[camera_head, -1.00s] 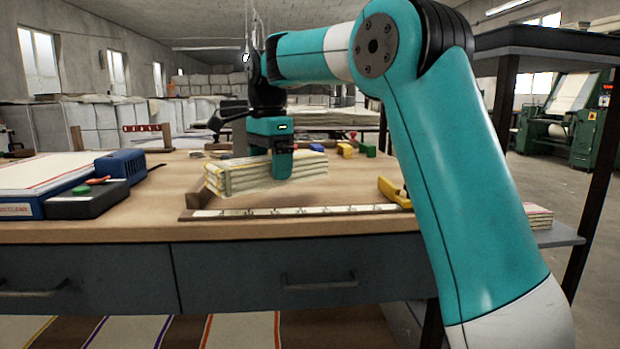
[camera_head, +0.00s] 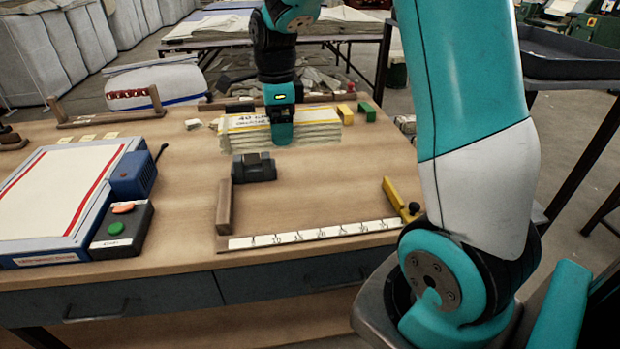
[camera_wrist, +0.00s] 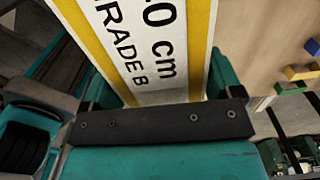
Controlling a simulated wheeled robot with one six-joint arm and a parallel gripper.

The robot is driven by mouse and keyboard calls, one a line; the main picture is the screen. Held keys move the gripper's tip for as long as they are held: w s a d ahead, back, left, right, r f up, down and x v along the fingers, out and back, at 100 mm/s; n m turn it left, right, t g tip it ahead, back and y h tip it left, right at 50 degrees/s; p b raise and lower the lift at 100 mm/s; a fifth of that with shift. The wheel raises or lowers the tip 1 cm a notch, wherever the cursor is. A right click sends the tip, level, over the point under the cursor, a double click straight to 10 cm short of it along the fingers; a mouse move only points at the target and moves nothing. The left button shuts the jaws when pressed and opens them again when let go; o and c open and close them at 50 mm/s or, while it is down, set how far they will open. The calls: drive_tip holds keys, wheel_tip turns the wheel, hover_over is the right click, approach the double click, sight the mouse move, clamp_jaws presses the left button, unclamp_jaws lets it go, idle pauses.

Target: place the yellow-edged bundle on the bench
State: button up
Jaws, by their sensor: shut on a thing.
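The yellow-edged bundle (camera_head: 318,131) is a stack of cream folded cloth with a yellow-bordered label on top, lying level at the back of the wooden bench (camera_head: 330,195). My gripper (camera_head: 282,132) is shut on the bundle from above, with one teal finger in front of its near face. In the wrist view the bundle's label (camera_wrist: 150,45) fills the space between the jaws (camera_wrist: 160,90) and reads "0 cm" and "GRADE B". Its underside is hidden, so I cannot tell whether it touches the bench.
A dark block-like device (camera_head: 253,167) stands just in front of the bundle. A ruler strip (camera_head: 310,233) with a wooden stop (camera_head: 224,207) and a yellow clamp (camera_head: 400,198) lies near the front. A blue-framed board (camera_head: 60,200) and a button box (camera_head: 122,230) stand at left.

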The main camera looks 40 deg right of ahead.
sight(287, 208)
drive_tip(key=f, duration=1.9)
drive_tip(key=shift+d+f, duration=0.2)
drive_tip(key=shift+f, duration=0.15)
drive_tip(key=shift+f, duration=0.15)
drive_tip(key=o, duration=0.8)
drive_tip(key=shift+o, duration=0.3)
